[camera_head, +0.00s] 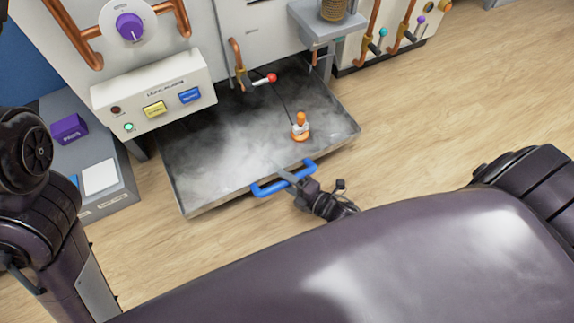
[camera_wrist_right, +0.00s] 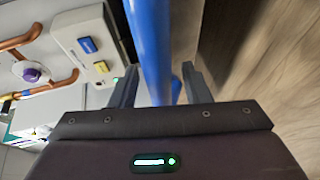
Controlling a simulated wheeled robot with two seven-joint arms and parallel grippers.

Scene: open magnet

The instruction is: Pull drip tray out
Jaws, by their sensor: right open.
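The drip tray (camera_head: 205,203) is a wide, shallow metal tray on the floor, with white mist over its surface. It sticks out from under the white machine. Its blue bar handle (camera_head: 262,190) is on the front edge. My right gripper (camera_head: 287,174) is at the handle. In the right wrist view, the blue handle (camera_wrist_right: 150,50) runs between the two open fingers of my right gripper (camera_wrist_right: 158,84). The fingers stand on either side of the bar; I cannot tell if either touches it. My left gripper is not in view; only my left arm shows at the left.
An orange and white object (camera_head: 300,127) stands in the tray, with a dark line rising to a red-tipped tap (camera_head: 270,78). A control panel (camera_head: 150,95) overhangs the tray's left side. A grey cabinet (camera_head: 95,170) stands left. Wooden floor (camera_head: 440,110) is clear to the right.

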